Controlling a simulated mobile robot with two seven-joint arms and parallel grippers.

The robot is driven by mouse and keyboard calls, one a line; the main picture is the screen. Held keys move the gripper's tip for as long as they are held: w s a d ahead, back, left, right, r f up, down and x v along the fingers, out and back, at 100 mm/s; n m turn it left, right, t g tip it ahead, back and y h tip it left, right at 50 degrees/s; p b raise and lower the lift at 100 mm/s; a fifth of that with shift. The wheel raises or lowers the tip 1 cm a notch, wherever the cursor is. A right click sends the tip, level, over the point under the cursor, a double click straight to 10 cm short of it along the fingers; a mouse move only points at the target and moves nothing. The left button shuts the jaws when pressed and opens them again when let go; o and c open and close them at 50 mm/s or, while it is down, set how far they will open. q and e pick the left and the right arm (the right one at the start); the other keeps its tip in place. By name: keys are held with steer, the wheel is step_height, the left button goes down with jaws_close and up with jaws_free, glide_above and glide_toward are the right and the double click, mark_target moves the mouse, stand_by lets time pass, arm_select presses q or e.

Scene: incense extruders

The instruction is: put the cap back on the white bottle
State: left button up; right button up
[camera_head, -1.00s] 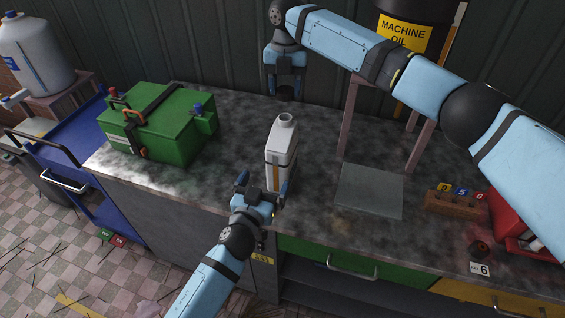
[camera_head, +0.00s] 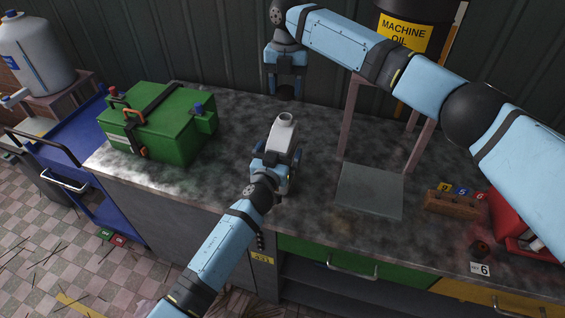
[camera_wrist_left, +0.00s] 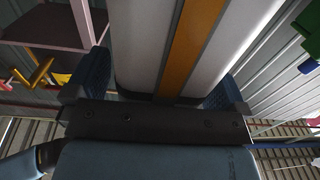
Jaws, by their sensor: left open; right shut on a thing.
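The white bottle (camera_head: 284,132) stands upright on the counter with its neck open and no cap on it. My left gripper (camera_head: 278,153) is open at the bottle's body, a finger on each side. In the left wrist view the bottle's white side with an orange stripe (camera_wrist_left: 190,45) fills the space between the two blue finger pads (camera_wrist_left: 158,88). My right gripper (camera_head: 286,84) is shut on a small dark thing, likely the cap (camera_head: 287,93), held above the counter behind the bottle. Most of that thing is hidden by the fingers.
A green toolbox (camera_head: 160,125) stands on the counter (camera_head: 225,185) to the left. To the right are a grey plate (camera_head: 370,190), a stand (camera_head: 348,120) under the machine oil drum (camera_head: 403,35), a wooden block (camera_head: 452,203) and a red object (camera_head: 515,225).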

mark_target(285, 116)
arm_select(q)
steer(key=c, duration=1.4)
arm_select(e)
steer(key=shift+w+f, duration=0.1)
steer(key=shift+f, duration=2.4)
steer(key=shift+f, duration=0.9)
steer(key=shift+f, duration=0.5)
